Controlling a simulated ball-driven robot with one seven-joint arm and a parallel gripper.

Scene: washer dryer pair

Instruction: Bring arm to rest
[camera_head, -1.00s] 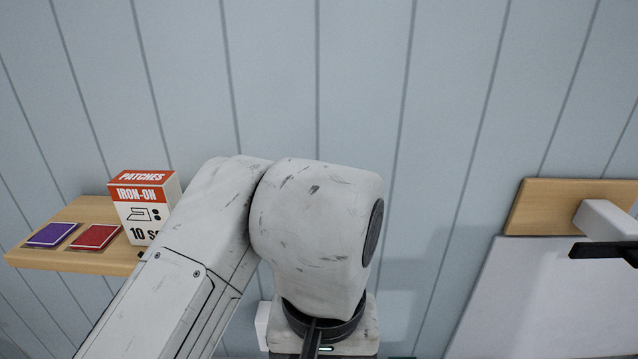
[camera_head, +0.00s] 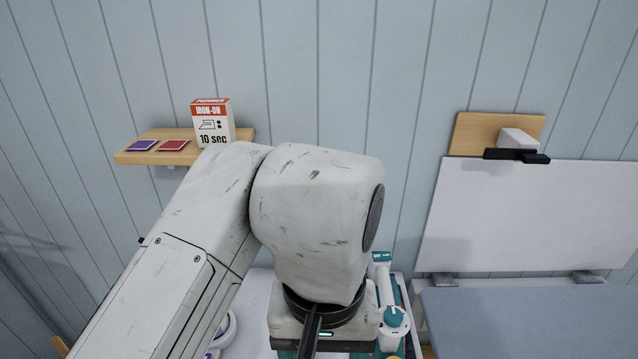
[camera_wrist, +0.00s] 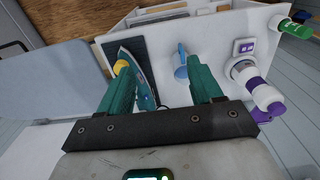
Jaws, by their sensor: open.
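My arm crosses the middle of the head view, and its wrist hangs down at bottom centre. In the wrist view my gripper (camera_wrist: 160,88) shows two green fingers set wide apart with nothing between them touching both. Beyond the fingers is a white tabletop or tray (camera_wrist: 203,35). A teal iron (camera_wrist: 138,75) with a yellow knob stands on a dark pad, behind or beside the left finger. A blue item (camera_wrist: 181,62) lies between the fingertips, apart from them as far as I can tell. My arm hides part of the surface in the head view.
A wooden shelf (camera_head: 135,157) on the wall holds an iron-on box (camera_head: 213,122), a purple patch (camera_head: 141,145) and a red patch (camera_head: 174,145). A white board (camera_head: 530,215) and a blue-grey padded surface (camera_head: 530,315) are at right. White-purple bottles (camera_wrist: 257,88) stand right.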

